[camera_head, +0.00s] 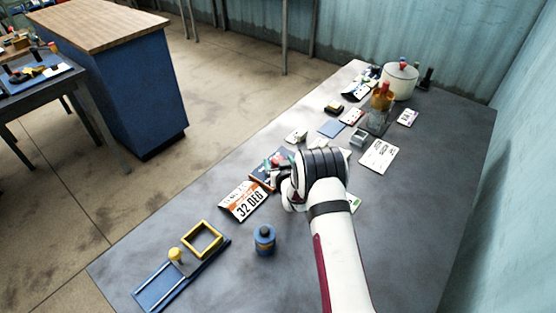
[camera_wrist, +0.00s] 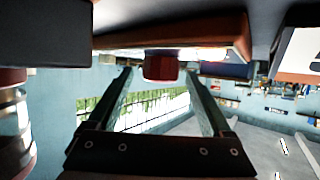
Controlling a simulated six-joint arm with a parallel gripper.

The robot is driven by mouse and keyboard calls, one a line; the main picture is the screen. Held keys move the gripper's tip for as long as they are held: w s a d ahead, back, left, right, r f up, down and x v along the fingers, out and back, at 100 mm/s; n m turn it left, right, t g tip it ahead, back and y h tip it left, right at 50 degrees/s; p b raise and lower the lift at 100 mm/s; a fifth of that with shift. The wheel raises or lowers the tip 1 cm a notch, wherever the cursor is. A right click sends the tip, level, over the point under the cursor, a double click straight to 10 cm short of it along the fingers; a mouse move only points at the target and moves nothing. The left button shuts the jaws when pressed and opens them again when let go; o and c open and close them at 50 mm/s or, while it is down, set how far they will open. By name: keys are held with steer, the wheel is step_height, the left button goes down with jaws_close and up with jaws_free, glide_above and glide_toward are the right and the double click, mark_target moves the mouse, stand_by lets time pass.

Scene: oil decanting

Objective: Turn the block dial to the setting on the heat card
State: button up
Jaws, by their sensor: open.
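The heat card (camera_head: 245,202), white with an orange band and reading "32 DEG", lies on the table left of my gripper. The block (camera_head: 259,182), dark with orange-red edges, sits just beyond the card, partly hidden by my gripper (camera_head: 280,172). In the wrist view, which looks upside down, the block's reddish-brown body (camera_wrist: 215,42) spans the top. A red knob that looks like the dial (camera_wrist: 160,67) shows between the tips of my open gripper (camera_wrist: 159,76). I cannot tell whether the fingers touch it. The dial's setting cannot be read.
A blue canister (camera_head: 264,240) and a blue slide with a yellow frame (camera_head: 202,240) stand nearer the front left. Cards, small boxes, a beaker with an amber top (camera_head: 380,105) and a white pot (camera_head: 399,80) crowd the far end. The right side of the table is mostly clear.

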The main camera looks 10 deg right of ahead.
steer(key=shift+x, duration=0.85)
